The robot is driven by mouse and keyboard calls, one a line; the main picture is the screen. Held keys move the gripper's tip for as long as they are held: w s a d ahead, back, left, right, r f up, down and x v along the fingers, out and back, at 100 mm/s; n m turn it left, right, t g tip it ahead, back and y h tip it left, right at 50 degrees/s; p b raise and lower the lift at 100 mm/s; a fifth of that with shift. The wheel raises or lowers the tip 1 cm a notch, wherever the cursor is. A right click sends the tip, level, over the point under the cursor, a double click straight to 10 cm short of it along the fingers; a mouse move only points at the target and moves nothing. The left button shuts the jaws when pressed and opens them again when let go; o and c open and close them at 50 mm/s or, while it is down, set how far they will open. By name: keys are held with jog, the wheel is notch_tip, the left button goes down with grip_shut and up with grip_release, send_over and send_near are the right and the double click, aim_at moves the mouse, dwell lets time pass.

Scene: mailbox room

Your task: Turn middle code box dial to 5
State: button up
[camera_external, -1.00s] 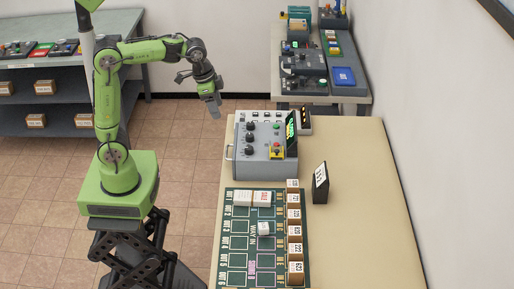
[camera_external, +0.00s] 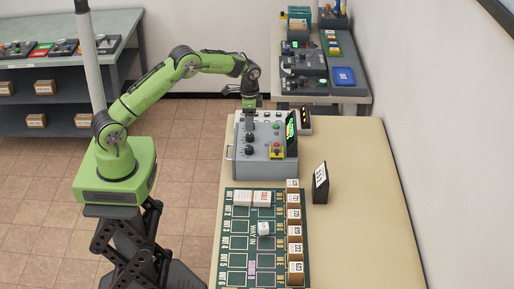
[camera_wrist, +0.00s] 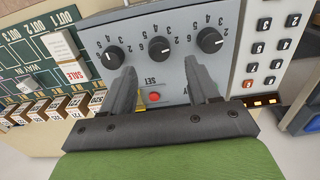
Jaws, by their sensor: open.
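The grey code box (camera_external: 262,160) stands on the near table, with a column of black dials on its sloped panel. In the wrist view three dials sit in a row, and the middle dial (camera_wrist: 160,49) is between the other two, with a white pointer line and printed digits around it. I cannot tell which digit it points at. My gripper (camera_wrist: 161,71) is open and empty. Its two fingers are over the panel, one on either side of the middle dial's line, apart from it. In the external view my gripper (camera_external: 249,104) hangs at the box's far end and hides the far dial.
A red button (camera_wrist: 153,96) is on the panel between my fingers. A keypad (camera_wrist: 271,55) adjoins the box. A sorting mat (camera_external: 240,212) with small boxes and a dark sign block (camera_external: 320,184) lie nearby. The table's right side is clear.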

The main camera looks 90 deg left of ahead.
aim_at(250, 135)
notch_tip(250, 135, down, 6)
jog(key=c, duration=1)
jog(key=shift+c, duration=0.2)
